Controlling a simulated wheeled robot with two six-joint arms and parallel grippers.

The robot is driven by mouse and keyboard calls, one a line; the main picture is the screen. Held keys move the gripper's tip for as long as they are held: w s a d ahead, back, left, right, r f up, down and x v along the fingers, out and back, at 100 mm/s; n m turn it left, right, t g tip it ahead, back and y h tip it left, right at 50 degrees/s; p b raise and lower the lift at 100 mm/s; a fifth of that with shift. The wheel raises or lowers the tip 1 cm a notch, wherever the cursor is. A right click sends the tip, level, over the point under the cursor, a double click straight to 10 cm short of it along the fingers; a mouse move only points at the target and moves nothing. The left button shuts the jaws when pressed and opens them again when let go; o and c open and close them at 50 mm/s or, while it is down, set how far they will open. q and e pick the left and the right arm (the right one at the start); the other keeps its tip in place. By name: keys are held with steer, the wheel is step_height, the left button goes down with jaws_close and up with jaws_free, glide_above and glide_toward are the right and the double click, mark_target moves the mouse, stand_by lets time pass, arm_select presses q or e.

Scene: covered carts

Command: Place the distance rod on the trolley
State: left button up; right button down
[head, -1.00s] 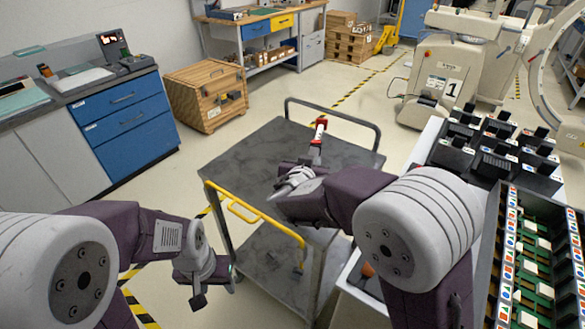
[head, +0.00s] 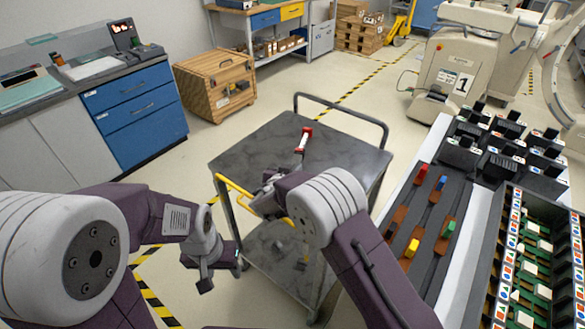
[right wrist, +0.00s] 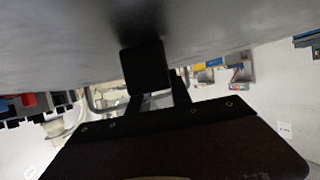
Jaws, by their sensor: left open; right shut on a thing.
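The distance rod (head: 303,140), a short bar with red and pale bands, extends over the top of the grey trolley (head: 250,147). My right gripper (head: 283,174) is shut on its near end, low over the trolley top. In the head view I cannot tell whether the rod touches the top. The right wrist view shows a dark block (right wrist: 148,66) at the fingers, close against the grey surface. My left gripper (head: 205,277) is open and empty, low in front of the trolley's left side.
The trolley has a yellow front handle (head: 236,192), a dark rear rail and a lower shelf. At right, a bench holds a dark tray with coloured grips (head: 422,172), black bins (head: 500,150) and a green-slotted rack. A wooden crate (head: 215,85) stands behind left.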

steer(key=shift+f+b, duration=0.1)
steer(key=shift+b, duration=0.3)
steer(key=c, duration=1.2)
jaws_free()
steer(key=shift+o, duration=0.2)
steer(key=shift+r+p, duration=0.3)
steer(key=shift+p, duration=0.2)
steer(key=v, duration=0.6)
steer(key=b+v, duration=0.1)
steer(key=v, duration=0.5)
steer(key=shift+s+f+b, duration=0.15)
steer(key=shift+f+b, duration=0.05)
steer(key=shift+b, duration=0.1)
